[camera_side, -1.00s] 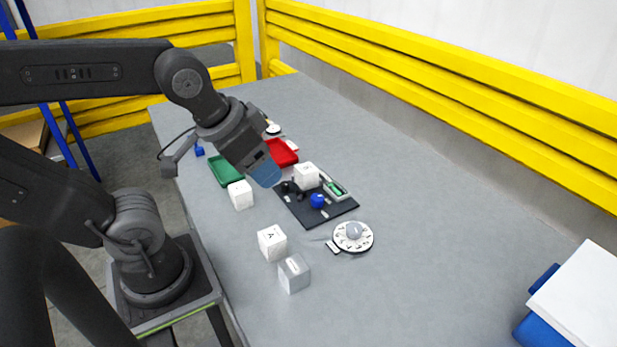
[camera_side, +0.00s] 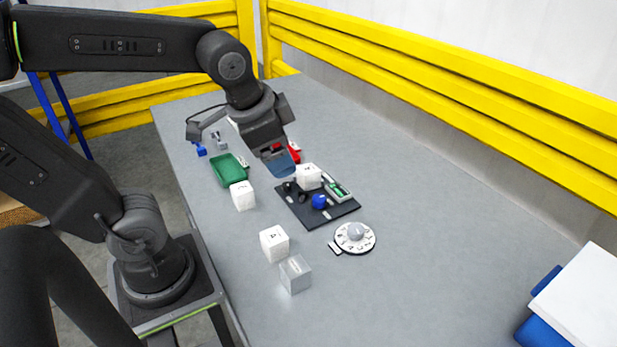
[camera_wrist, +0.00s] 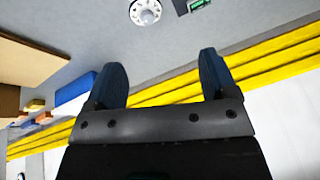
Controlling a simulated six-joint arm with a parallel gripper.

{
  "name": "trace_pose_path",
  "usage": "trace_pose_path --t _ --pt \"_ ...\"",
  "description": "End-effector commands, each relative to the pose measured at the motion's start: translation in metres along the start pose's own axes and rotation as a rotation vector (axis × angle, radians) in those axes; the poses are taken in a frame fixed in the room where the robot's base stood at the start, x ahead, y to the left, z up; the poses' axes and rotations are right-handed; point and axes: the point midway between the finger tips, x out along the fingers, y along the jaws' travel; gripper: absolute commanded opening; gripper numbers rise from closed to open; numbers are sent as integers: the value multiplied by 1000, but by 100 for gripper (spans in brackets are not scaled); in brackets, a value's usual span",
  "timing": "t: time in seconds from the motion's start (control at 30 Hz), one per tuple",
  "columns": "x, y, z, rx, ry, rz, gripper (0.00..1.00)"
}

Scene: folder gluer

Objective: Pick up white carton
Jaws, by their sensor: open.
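Several white cartons shaped like cubes are in the side view. One white carton (camera_side: 308,176) sits on the black board (camera_side: 335,210). Another white carton (camera_side: 243,195) stands by the green tray (camera_side: 227,171), and a third white carton (camera_side: 274,243) with a dark mark stands nearer the camera. Which one the task means cannot be told. My gripper (camera_side: 279,162) is open and empty, above the table and close behind the carton on the board in the picture. In the wrist view my gripper's two blue fingers (camera_wrist: 161,78) are spread, with no carton between them.
A grey translucent cube (camera_side: 295,273) stands beside the nearest carton. A white dial (camera_side: 354,238), a blue knob (camera_side: 319,201) and a red tray (camera_side: 294,152), mostly hidden, are nearby. A blue box with a white top (camera_side: 585,300) is at right. Yellow rails (camera_side: 440,80) border the table.

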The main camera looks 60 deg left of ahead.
Motion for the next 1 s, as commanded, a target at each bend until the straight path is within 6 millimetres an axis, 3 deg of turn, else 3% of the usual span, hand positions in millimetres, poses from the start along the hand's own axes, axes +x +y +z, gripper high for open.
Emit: trace_pose_path --t 0.1,0.3,0.53,0.7,0.87,1.0 --pt "21 -28 -26 257 -109 -26 79" --pt "68 -75 -60 699 -287 -11 79" --pt "128 -122 -79 1127 -459 80 79" --pt "152 -138 -82 1284 -518 135 79" --pt "166 -143 -77 1319 -531 148 79" --pt "189 -147 -65 1317 -531 150 79"
